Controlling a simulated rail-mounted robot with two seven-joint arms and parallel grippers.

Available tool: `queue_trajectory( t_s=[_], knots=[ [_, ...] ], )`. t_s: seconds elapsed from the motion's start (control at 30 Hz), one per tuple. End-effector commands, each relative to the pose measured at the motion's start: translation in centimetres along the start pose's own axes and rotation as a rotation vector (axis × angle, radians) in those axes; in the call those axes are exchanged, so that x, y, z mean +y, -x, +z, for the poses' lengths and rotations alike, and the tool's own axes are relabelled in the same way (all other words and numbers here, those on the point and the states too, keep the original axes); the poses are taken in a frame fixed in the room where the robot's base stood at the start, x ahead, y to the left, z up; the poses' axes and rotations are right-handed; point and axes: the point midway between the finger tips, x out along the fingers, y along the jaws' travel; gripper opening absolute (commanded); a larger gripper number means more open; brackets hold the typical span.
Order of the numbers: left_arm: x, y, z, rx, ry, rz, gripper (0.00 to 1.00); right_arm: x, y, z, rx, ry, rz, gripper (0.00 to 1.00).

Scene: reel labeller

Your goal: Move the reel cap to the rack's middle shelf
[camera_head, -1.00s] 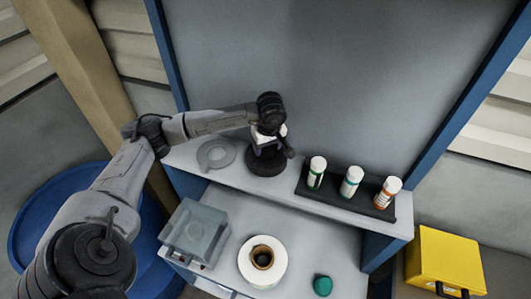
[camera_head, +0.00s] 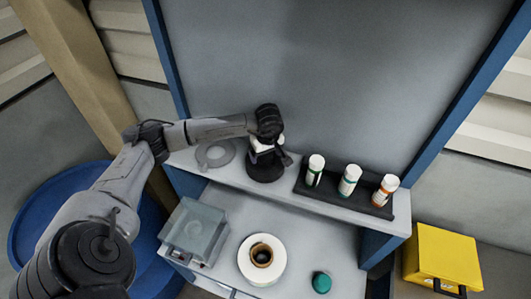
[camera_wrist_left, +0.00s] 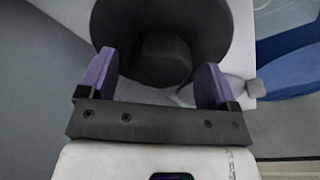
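The reel cap appears to be the black disc with a raised centre knob (camera_head: 266,171) on the upper visible shelf of the blue-framed rack (camera_head: 240,180). It also shows in the left wrist view (camera_wrist_left: 215,30). My left gripper (camera_head: 266,153) is directly above it, pointing down. In the wrist view its two purple fingers (camera_wrist_left: 158,65) are open, one on each side of the knob, with gaps showing on both sides. A lower shelf (camera_head: 315,240) shows below; I cannot tell which is the middle one. My right gripper is out of view.
A flat grey ring (camera_head: 230,158) lies left of the cap. A dark tray (camera_head: 325,197) with three bottles stands to its right. The lower shelf holds a grey box (camera_head: 195,230), a white reel (camera_head: 247,270) and a green piece (camera_head: 322,282). A yellow box (camera_head: 445,252) stands right of the rack.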

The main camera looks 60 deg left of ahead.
Motion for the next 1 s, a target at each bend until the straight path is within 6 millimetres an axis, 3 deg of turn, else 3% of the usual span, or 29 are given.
queue_trajectory(
  t_s=[0.4, 1.0],
  knots=[
    [0.1, 0.8, -0.1, 0.001, 0.000, 0.002, 0.88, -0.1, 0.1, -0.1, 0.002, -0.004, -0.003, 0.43],
    [0.1, 10.7, -0.1, 0.000, 0.001, 0.003, 0.88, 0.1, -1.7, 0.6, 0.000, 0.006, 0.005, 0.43]
  ],
)
